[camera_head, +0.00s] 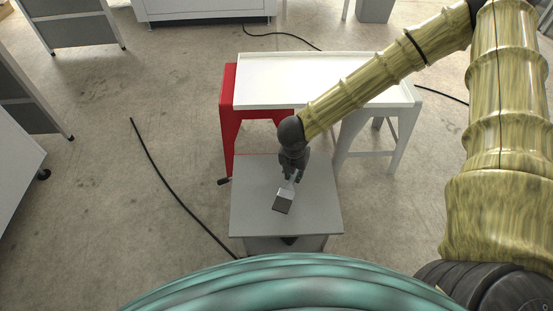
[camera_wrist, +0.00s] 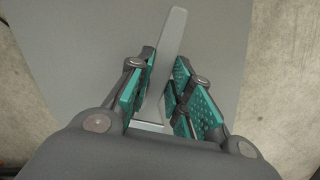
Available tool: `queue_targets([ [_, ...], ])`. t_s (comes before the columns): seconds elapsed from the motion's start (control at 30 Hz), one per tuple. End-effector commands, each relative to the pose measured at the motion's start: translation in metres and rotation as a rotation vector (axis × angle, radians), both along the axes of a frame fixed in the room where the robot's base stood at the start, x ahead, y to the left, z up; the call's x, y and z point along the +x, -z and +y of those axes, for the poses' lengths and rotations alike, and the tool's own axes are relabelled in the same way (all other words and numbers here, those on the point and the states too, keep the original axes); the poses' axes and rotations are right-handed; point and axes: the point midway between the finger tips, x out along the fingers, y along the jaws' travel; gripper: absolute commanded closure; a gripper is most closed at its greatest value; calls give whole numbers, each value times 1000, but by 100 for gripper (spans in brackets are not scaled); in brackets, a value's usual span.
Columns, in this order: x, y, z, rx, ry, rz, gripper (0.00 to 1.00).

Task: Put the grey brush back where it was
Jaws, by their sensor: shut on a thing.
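The grey brush (camera_head: 285,198) is over the small grey table (camera_head: 247,213), its broad dark end toward me. I cannot tell whether it touches the top. My gripper (camera_head: 293,174) is shut on its handle. In the wrist view the pale grey handle (camera_wrist: 172,40) runs up between the teal-padded jaws of my gripper (camera_wrist: 165,82). Part of the brush's wider end shows low between the jaws, and the rest is hidden by my gripper.
A white-topped bench (camera_head: 270,75) with a red left end (camera_head: 228,110) stands behind the grey table. A black cable (camera_head: 165,180) lies on the floor at left. Grey cabinets (camera_head: 75,25) stand at the far left. The grey tabletop around the brush is clear.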

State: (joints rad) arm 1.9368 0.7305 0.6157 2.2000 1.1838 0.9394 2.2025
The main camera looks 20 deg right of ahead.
Motion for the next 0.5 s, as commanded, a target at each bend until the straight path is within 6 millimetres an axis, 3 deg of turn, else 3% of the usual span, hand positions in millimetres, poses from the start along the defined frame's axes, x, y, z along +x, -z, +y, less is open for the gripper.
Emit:
queue_targets([
  [0.3, 66, 9, 9, -1, 1, -3, 100],
  [0.5, 99, 11, 14, 0, 0, -2, 100],
])
